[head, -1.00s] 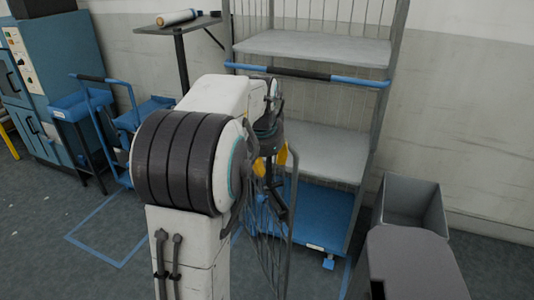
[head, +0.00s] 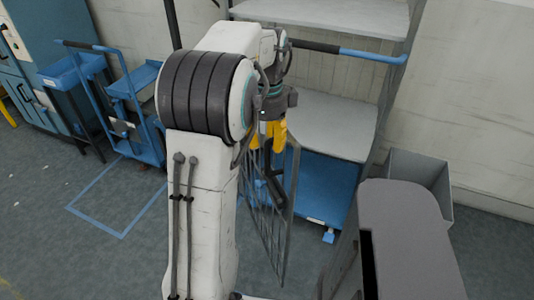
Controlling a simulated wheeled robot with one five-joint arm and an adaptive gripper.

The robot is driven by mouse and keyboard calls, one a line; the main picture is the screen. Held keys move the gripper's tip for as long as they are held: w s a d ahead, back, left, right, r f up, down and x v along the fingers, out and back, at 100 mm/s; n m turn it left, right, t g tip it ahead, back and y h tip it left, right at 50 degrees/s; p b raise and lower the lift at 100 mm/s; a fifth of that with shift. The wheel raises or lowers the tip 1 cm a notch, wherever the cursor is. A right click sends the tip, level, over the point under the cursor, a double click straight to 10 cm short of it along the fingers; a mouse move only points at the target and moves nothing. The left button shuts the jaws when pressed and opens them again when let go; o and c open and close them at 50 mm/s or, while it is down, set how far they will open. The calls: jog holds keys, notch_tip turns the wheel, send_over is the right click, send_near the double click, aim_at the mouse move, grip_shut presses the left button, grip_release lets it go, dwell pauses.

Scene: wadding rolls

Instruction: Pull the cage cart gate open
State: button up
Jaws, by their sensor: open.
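The cage cart (head: 320,120) stands against the back wall, with pale shelves, a blue-and-black push bar (head: 350,50) and a blue base (head: 325,190). Its grey wire gate (head: 256,222) stands out from the cart's front into the room, at an angle to the shelves. A dark handle-like bar (head: 275,188) shows against the gate's upper part. My gripper (head: 270,140), with yellow fingers, is open at the gate's top, just above the dark bar. Contact between them cannot be told. My arm hides the cart's left side and part of the gate.
A grey bin (head: 425,172) stands right of the cart. Blue trolleys (head: 125,100) and a blue cabinet (head: 70,40) are at the left. Blue floor tape (head: 105,225) marks clear floor left of my arm.

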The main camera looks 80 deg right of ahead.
send_over(267, 174)
jog(key=shift+d+f, duration=0.2)
jog(key=shift+f, duration=1.2)
jog(key=shift+d+f, duration=0.15)
jog(key=shift+f, duration=1.25)
jog(key=shift+o, duration=0.2)
grip_shut()
